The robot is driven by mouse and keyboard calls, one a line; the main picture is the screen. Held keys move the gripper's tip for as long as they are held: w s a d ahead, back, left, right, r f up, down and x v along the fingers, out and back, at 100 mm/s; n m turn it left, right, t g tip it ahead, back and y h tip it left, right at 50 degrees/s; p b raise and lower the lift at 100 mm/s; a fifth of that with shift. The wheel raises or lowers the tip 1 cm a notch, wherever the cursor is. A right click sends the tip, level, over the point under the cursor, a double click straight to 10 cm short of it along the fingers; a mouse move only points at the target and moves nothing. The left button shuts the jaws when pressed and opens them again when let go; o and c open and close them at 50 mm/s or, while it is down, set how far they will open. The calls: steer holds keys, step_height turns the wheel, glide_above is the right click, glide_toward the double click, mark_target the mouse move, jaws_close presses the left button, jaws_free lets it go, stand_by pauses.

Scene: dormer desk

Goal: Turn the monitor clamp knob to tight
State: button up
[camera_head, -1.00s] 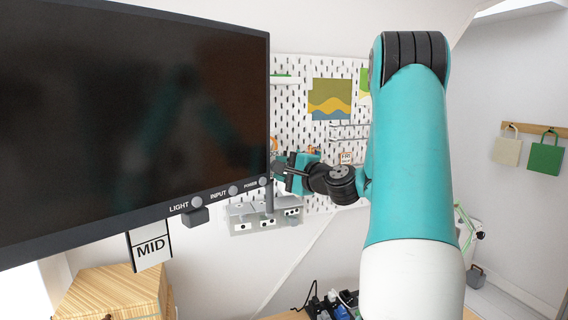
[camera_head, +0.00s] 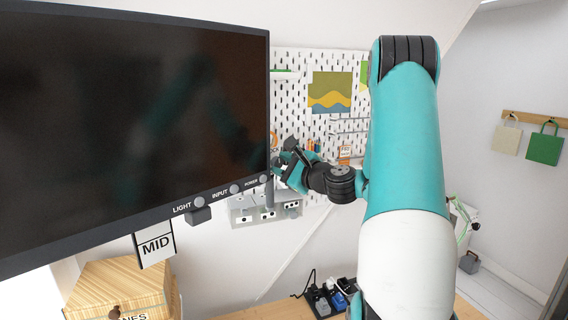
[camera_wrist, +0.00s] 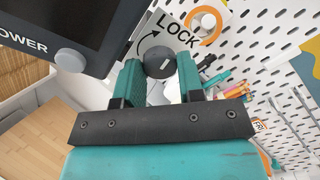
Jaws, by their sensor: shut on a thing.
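The clamp knob (camera_wrist: 158,64) is a dark round knob with a short white mark on its face, in the wrist view. My gripper (camera_wrist: 160,73) is shut on the knob, one teal finger on each side. In the head view my gripper (camera_head: 283,165) is at the monitor's right edge, rolled to a slant; the knob cannot be made out clearly there. The monitor (camera_head: 130,120) has a dark screen and buttons marked LIGHT, INPUT and POWER along its lower edge.
A white pegboard (camera_head: 300,100) stands behind my gripper. A grey bracket with sockets (camera_head: 262,211) is below it. A MID tag (camera_head: 155,244) hangs under the monitor above a wooden box (camera_head: 120,285). A power strip (camera_head: 330,298) lies on the desk.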

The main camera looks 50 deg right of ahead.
steer(key=shift+a+f, duration=0.15)
steer(key=shift+f, duration=0.05)
steer(key=o, duration=0.6)
steer(key=shift+o, duration=0.2)
steer(key=shift+r, duration=0.15)
